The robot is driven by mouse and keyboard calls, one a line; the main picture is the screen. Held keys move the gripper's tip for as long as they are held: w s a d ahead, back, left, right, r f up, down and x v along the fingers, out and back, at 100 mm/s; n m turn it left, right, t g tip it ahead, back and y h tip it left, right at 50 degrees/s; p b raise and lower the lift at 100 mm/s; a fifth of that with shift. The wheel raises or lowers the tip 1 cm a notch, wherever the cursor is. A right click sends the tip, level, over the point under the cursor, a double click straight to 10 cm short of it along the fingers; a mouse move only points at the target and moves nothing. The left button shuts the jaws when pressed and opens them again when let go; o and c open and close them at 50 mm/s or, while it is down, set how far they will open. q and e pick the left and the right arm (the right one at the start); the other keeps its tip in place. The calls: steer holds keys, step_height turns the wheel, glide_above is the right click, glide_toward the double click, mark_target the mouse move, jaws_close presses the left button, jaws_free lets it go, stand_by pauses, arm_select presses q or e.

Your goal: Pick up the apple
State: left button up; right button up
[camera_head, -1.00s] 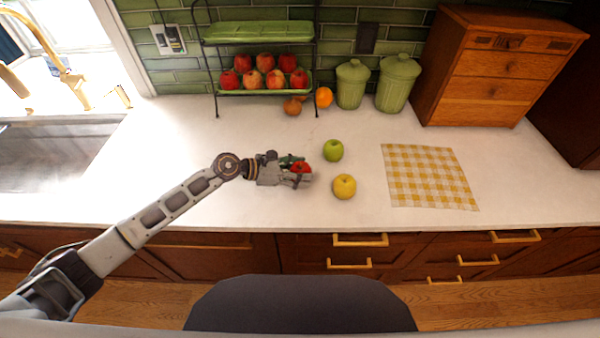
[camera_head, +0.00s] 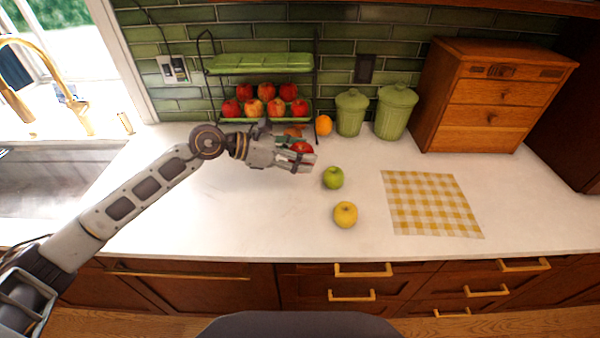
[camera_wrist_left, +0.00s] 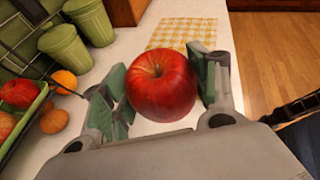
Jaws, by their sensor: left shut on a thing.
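A red apple (camera_wrist_left: 161,86) is between the two green-padded fingers of my left gripper (camera_wrist_left: 160,92) in the left wrist view. The fingers are shut on it from both sides, and its stem faces the camera. In the head view my left gripper (camera_head: 300,157) holds the apple (camera_head: 302,147) above the white counter, in front of the rack and behind the green apple (camera_head: 333,177). Its fingers partly cover the apple. A yellow apple (camera_head: 345,214) stands nearer the counter's front edge. My right gripper is not in view.
A two-tier rack (camera_head: 262,120) with several red apples stands against the tiled wall. An orange (camera_head: 323,125), two green canisters and a wooden drawer box (camera_head: 488,105) are at the back. A yellow checked cloth (camera_head: 430,203) lies at right. A sink (camera_head: 55,170) is at left.

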mark_target(300, 147)
arm_select(q)
step_height(300, 147, up, 8)
steer(key=shift+r+b, duration=0.25)
steer(key=shift+b, duration=0.2)
steer(key=shift+r, duration=0.8)
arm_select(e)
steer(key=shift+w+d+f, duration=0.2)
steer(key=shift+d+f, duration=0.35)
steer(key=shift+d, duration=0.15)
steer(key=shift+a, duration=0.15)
